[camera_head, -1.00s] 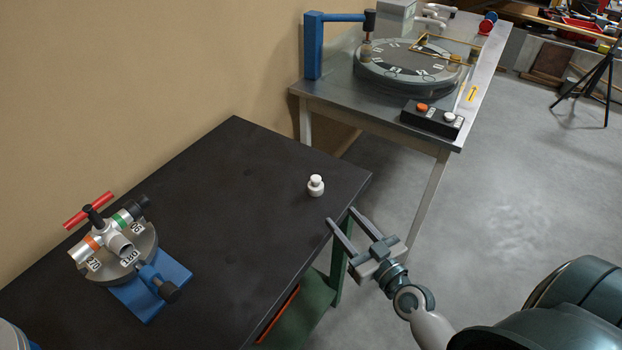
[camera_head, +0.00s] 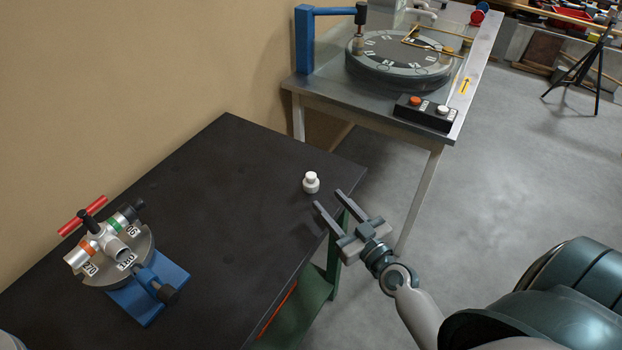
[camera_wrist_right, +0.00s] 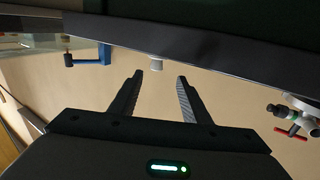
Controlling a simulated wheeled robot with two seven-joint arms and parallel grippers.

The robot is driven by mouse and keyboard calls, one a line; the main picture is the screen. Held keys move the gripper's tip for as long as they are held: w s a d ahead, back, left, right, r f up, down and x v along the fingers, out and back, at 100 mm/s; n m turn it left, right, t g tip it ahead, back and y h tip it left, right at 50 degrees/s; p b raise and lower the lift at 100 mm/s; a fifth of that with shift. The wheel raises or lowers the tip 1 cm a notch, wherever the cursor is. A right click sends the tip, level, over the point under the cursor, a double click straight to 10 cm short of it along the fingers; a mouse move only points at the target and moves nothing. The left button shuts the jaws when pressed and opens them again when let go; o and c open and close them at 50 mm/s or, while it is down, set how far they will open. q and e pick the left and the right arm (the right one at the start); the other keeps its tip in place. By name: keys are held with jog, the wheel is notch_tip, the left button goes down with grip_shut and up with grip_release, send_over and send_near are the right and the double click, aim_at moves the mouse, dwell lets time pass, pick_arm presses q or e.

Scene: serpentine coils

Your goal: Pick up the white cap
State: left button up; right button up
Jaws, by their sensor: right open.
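The white cap (camera_head: 311,183) stands upright near the right edge of the black tabletop (camera_head: 235,190). It has a narrower top on a wider base. My right gripper (camera_head: 328,199) is open and empty, with its fingertips at the table's edge, just short of the cap and slightly to its right. In the right wrist view the cap (camera_wrist_right: 155,63) shows small beyond the gap between the open fingers (camera_wrist_right: 160,78), partly hidden by the dark table edge. My left gripper is not in view.
A round fixture (camera_head: 123,257) with a red handle and blue base stands on the table's left. A second metal table behind holds a dial turntable (camera_head: 398,62), a blue post (camera_head: 305,40) and a button box (camera_head: 425,113). The tabletop around the cap is clear.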

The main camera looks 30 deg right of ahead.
aim_at(312, 180)
jog(key=w, duration=0.2)
jog(key=w+p, duration=0.1)
jog(key=w, duration=0.2)
jog(key=w+p, duration=0.1)
jog(key=w, duration=0.2)
jog(key=shift+w+a+r, duration=0.1)
jog(key=shift+w+a, duration=0.15)
jog(key=shift+a, duration=0.1)
jog(key=shift+w, duration=0.6)
jog(key=shift+p, duration=0.3)
jog(key=shift+w+r, duration=0.1)
jog(key=shift+w, duration=0.2)
jog(key=w+p, duration=0.1)
jog(key=w, duration=0.3)
jog(key=shift+d+r, duration=0.1)
jog(key=shift+w+p, duration=0.3)
